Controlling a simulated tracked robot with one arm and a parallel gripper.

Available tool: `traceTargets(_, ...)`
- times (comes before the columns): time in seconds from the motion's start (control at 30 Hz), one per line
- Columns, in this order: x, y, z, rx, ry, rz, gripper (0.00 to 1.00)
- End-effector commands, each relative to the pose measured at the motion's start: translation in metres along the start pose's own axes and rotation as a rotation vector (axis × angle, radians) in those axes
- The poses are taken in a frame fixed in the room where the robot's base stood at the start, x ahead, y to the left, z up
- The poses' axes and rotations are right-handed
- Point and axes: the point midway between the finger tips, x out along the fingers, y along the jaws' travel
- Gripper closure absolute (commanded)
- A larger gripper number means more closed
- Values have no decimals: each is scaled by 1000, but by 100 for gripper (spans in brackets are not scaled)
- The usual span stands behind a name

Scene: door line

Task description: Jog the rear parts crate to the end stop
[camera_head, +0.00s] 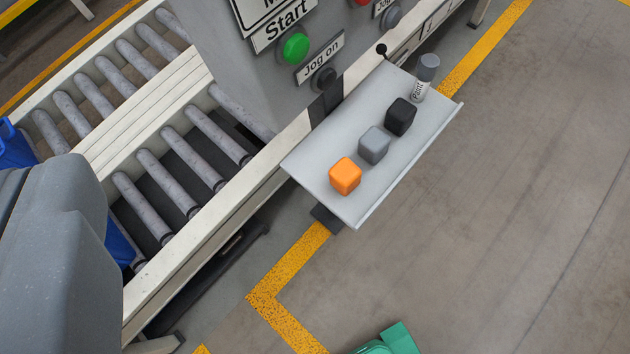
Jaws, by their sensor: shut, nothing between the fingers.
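A grey control box (215,55) stands beside the roller conveyor (155,170). It has a green button (294,47) under a "Start" label and a dark button (324,79) under a "Jog on" label. A grey button (391,16) sits near a partly cut-off "Jog" label at the top. Blue walls, seemingly of a crate, show at the left edge (14,148) and lower down (119,245). A large grey shape (60,255) hides much of the blue; I cannot tell what it is. The end stop is not identifiable. My gripper is not in view.
A grey shelf (320,185) juts out, holding an orange cube (345,176), a grey cube (374,145), a black cube (400,117) and a paint bottle (424,78). A green object (390,341) shows at the bottom edge. The floor at right is clear.

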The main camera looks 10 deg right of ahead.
Motion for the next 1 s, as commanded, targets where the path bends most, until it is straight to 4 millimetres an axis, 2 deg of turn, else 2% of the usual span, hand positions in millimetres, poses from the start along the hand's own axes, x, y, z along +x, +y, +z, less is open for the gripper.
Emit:
traceTargets(0.03,25,22,19,132,-77,-6,100)
traceTargets(0.1,54,46,48,337,-178,-25,100)
traceTargets(0.2,86,78,87,643,-302,-51,100)
traceTargets(0.4,123,132,139,1292,-476,-120,100)
traceTargets(0.6,138,193,155,1951,-536,-243,100)
traceTargets(0.7,139,227,154,2230,-523,-325,100)
traceTargets(0.83,137,265,152,2493,-490,-423,100)
traceTargets(1.0,135,291,152,2656,-463,-500,100)
